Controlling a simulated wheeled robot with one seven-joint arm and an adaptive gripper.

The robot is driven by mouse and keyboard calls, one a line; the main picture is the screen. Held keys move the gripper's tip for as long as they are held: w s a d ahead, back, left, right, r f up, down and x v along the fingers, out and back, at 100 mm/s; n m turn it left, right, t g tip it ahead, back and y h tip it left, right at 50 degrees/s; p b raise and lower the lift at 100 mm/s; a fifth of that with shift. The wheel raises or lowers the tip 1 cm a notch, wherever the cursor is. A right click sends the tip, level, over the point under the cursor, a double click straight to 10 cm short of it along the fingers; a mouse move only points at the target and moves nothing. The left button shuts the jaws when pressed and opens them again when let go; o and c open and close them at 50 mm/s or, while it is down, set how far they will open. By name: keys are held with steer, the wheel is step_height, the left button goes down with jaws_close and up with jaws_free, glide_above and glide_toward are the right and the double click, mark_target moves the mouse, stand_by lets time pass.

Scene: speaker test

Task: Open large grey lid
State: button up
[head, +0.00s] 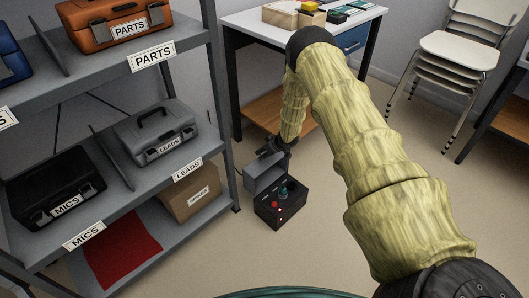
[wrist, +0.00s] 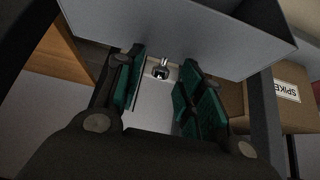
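The large grey lid (head: 265,172) belongs to a black box (head: 280,211) on the floor. In the head view the lid stands raised at the back of the box, with the box's top uncovered. In the wrist view the lid (wrist: 175,35) fills the upper part as a broad grey panel. My gripper (head: 272,152) is at the lid's upper edge. In the wrist view my gripper (wrist: 160,88) has its green-padded fingers apart, with a small metal latch (wrist: 161,69) visible beyond the gap. I cannot tell whether a finger touches the lid.
A shelf rack (head: 218,120) with labelled cases stands to the left, close to the box. A cardboard box (head: 190,195) sits on its lower shelf. A table (head: 232,70) is behind the box, and stacked chairs (head: 460,48) stand at the back right. Floor right of the box is partly hidden by my arm.

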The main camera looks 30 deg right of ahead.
steer(key=shift+a, duration=0.15)
steer(key=shift+r, duration=0.15)
steer(key=v, duration=1.1)
steer(key=shift+s+r, duration=0.25)
